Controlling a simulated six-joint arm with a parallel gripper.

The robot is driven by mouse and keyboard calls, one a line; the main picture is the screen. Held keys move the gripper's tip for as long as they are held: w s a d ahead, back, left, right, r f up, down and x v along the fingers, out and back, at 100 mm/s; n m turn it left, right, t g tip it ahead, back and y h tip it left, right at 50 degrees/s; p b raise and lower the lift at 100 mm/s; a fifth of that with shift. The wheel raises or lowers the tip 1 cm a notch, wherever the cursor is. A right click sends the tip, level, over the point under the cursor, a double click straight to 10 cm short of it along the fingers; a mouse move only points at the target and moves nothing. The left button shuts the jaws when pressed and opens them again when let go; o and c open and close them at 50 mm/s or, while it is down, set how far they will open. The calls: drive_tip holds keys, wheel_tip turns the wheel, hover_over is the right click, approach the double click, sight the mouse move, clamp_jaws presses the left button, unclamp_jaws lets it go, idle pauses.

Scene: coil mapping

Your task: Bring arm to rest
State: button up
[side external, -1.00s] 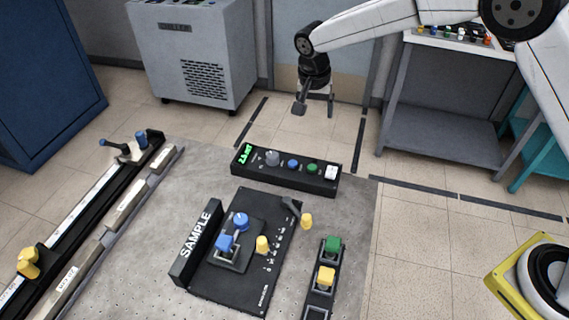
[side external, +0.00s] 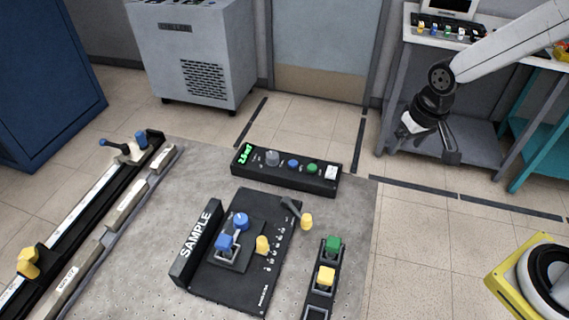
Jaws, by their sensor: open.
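My gripper (side external: 452,156) is at the right of the view, in the air clear of the work table, with the grey bench behind it. It is open and holds nothing that I can see. My arm reaches in from the upper right. Its fingers are small and dark, and part of them is hard to make out. The sample board (side external: 252,288) lies on the table (side external: 205,172) with blue and yellow knobs on it, well to the left of my gripper.
A black control box (side external: 322,183) with a green display stands at the table's back edge. A rail (side external: 85,205) runs along the left. A green and yellow block holder (side external: 314,300) is at the front. A yellow-edged base (side external: 505,282) is at lower right. Floor (side external: 430,235) between is clear.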

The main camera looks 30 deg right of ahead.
drive_tip(key=s+d+f+n, duration=0.1)
drive_tip(key=s, duration=0.5)
drive_tip(key=shift+s+d+n, duration=0.2)
drive_tip(key=shift+s+n, duration=0.1)
